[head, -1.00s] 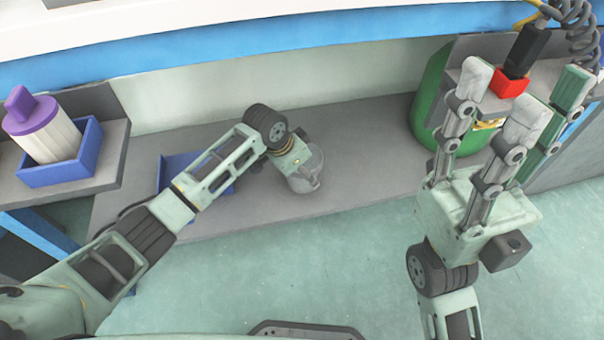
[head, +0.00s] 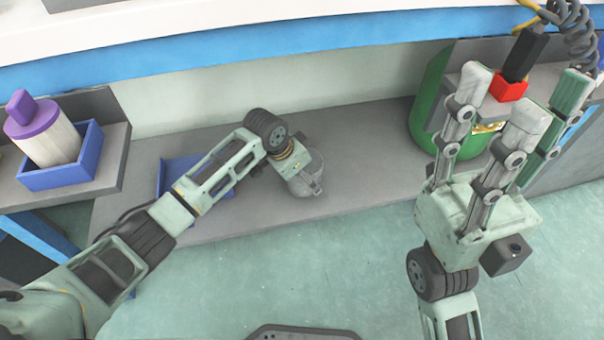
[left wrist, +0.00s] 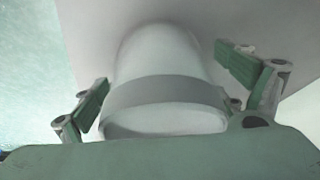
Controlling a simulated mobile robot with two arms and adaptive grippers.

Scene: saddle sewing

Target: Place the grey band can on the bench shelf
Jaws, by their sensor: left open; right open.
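The grey band can (left wrist: 155,55) is white with a grey band and fills the middle of the left wrist view. It appears to stand on the grey bench shelf (head: 360,150). My left gripper (left wrist: 165,80) is open, with its fingers on either side of the can; gaps show, and I cannot tell whether any finger touches it. In the head view my left gripper (head: 304,176) is over the shelf, and its wrist hides much of the can. My right gripper (head: 515,105) is open and empty, fingers pointing up, at the right.
A blue tray (head: 172,178) lies on the shelf behind my left arm. At the left, a purple-capped white container (head: 50,140) stands in a blue box (head: 62,178). A green rounded object (head: 428,105) and a red block with a black top (head: 508,86) are at the right.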

